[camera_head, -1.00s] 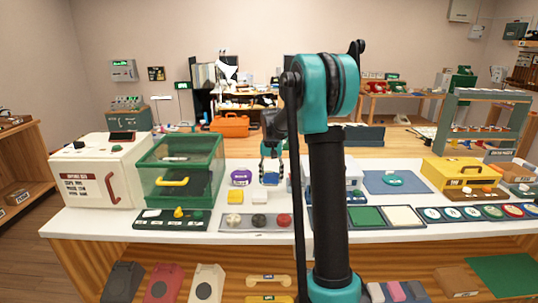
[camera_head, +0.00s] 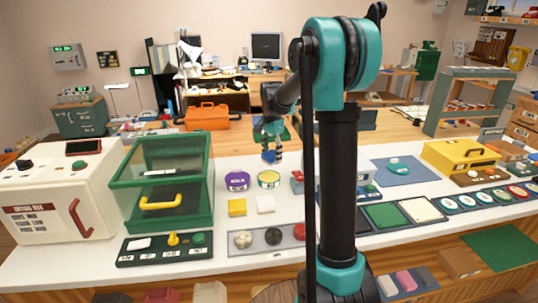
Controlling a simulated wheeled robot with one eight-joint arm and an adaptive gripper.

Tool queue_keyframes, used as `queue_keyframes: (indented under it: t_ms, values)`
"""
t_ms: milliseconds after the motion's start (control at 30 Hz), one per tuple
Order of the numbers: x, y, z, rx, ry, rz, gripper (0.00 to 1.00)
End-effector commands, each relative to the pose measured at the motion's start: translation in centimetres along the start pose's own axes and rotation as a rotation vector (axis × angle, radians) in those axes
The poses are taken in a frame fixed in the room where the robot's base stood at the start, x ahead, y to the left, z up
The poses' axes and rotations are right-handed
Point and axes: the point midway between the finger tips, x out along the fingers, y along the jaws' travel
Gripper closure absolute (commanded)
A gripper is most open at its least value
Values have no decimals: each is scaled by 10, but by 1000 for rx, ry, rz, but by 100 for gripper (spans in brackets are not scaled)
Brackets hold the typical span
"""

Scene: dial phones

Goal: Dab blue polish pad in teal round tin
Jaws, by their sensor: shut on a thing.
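My gripper (camera_head: 270,146) hangs pointing down beyond the front row of goods, left of my arm column. It is shut on a small blue polish pad (camera_head: 268,157), whose lower part shows under the fingers. A round tin (camera_head: 268,184) with a pale yellow top and a label stands on the white counter just below the pad in the picture. Its rim looks teal, but it is small. The pad shows apart from the tin's top; I cannot tell its exact height or depth over it.
A purple round tin (camera_head: 237,181) stands left of the round tin. Yellow (camera_head: 237,207) and white (camera_head: 265,204) blocks lie in front. A green glass-sided case (camera_head: 165,180) stands left. A tray with several round pads (camera_head: 262,241) is nearer. My arm hides some counter.

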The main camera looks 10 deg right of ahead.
Motion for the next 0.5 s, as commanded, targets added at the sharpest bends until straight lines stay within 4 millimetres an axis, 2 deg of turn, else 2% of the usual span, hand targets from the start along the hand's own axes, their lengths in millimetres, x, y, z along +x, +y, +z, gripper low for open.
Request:
queue_keyframes:
  t_ms: [233,500]
  values:
    - [-10,10,17,328,0,0,71]
    - [-14,14,24,495,0,0,71]
